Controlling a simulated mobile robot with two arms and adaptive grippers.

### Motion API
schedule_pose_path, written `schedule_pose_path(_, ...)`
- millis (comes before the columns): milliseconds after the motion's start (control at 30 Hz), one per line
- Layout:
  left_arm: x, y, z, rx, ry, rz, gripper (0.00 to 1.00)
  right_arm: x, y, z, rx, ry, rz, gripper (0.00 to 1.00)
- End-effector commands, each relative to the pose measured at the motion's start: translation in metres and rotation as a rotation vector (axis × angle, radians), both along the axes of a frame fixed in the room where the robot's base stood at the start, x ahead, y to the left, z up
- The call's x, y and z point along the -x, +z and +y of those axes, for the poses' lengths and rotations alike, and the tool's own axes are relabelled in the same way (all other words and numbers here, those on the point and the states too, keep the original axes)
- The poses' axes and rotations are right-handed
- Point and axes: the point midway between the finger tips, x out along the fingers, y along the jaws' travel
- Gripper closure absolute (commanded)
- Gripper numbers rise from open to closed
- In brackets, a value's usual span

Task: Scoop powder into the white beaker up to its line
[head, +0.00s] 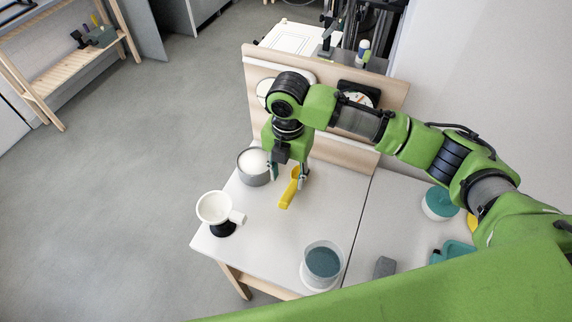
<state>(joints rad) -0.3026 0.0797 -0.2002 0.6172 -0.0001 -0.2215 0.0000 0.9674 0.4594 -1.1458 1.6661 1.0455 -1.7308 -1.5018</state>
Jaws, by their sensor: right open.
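The yellow scoop (287,194) lies on the light table near the back. My right gripper (288,177) points down over it, open, with one finger on each side of the scoop's back end; I cannot tell whether they touch it. A grey round pot (245,179) of white powder (254,161) stands just left of the gripper, which partly hides its right edge. A white beaker-like vessel (211,208) with a stub on its right side stands on a dark base at the table's left edge. No line shows on it. My left gripper is out of view.
A pale container (322,263) with dark teal contents stands near the front edge. A grey block (384,267), a teal-topped round container (438,204) and a teal item (455,251) are to the right. A wooden board (336,146) rises behind. The table's middle is clear.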

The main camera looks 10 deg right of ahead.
Motion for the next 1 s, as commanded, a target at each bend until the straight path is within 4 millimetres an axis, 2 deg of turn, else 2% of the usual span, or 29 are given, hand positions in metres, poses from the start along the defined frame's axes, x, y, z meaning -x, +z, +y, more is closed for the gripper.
schedule_pose_path(100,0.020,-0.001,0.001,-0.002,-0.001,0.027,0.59,0.000,-0.010,0.000,0.000,0.000,0.000,0.60)
schedule_pose_path(233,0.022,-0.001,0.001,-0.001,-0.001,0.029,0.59,0.000,-0.020,0.000,0.000,0.000,0.000,0.60)
schedule_pose_path(500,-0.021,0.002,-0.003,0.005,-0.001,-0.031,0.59,0.000,-0.042,0.000,0.000,-0.001,0.000,0.60)
schedule_pose_path(567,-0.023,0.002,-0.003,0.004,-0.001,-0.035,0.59,0.000,-0.047,0.000,0.001,0.000,0.001,0.60)
schedule_pose_path(900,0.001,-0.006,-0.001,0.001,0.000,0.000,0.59,0.000,-0.075,0.000,-0.001,0.001,-0.001,0.60)
schedule_pose_path(1000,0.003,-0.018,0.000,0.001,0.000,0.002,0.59,-0.001,-0.086,0.000,0.000,0.001,-0.001,0.60)
